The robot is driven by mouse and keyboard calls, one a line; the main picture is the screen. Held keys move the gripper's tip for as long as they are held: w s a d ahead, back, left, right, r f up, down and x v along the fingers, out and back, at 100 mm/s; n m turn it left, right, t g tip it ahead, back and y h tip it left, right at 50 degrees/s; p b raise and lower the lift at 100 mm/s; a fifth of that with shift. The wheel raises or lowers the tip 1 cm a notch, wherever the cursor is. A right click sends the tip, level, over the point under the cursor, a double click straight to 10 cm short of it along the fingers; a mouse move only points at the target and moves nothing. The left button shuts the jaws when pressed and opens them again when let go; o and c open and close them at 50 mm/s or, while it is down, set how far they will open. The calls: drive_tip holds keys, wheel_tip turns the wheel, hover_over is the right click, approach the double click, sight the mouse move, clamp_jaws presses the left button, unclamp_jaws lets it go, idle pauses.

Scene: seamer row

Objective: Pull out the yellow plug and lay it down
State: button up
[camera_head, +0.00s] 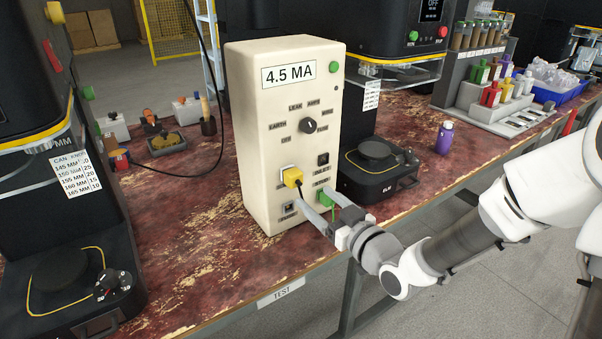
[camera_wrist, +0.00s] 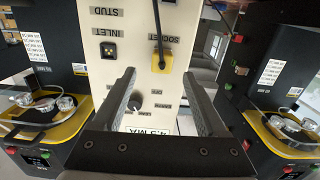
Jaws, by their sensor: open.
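The yellow plug (camera_head: 292,176) sits in the front of a cream tester box (camera_head: 262,120), its black cable hanging down. It also shows in the wrist view (camera_wrist: 163,60), by the upside-down SOCKET label, with its cable running to the top edge. My gripper (camera_head: 312,198) is open in front of the box, just below and right of the plug in the head view. In the wrist view its two fingers (camera_wrist: 162,76) stand apart with nothing held. The plug shows beyond the fingertips, nearer the right one. Contact cannot be told.
A green plug (camera_head: 325,197) is low on the box front, close to my fingers. A dark inlet (camera_wrist: 108,50) and a black dial (camera_head: 309,125) are on the same face. A black machine base (camera_head: 375,180) stands right of the box. Bare worn red bench (camera_head: 205,255) lies to the left.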

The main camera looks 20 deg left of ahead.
sight(297, 182)
drive_tip(key=shift+s+a+r+y, duration=0.1)
drive_tip(key=shift+a+r+y, duration=0.1)
drive_tip(key=shift+y, duration=0.1)
drive_tip(key=shift+b+x, duration=0.85)
drive_tip(key=shift+x, duration=3.65)
drive_tip(key=shift+d+b, duration=0.1)
drive_tip(key=shift+b, duration=0.35)
drive_tip(key=shift+c, duration=0.2)
clamp_jaws()
drive_tip(key=shift+v, duration=2.95)
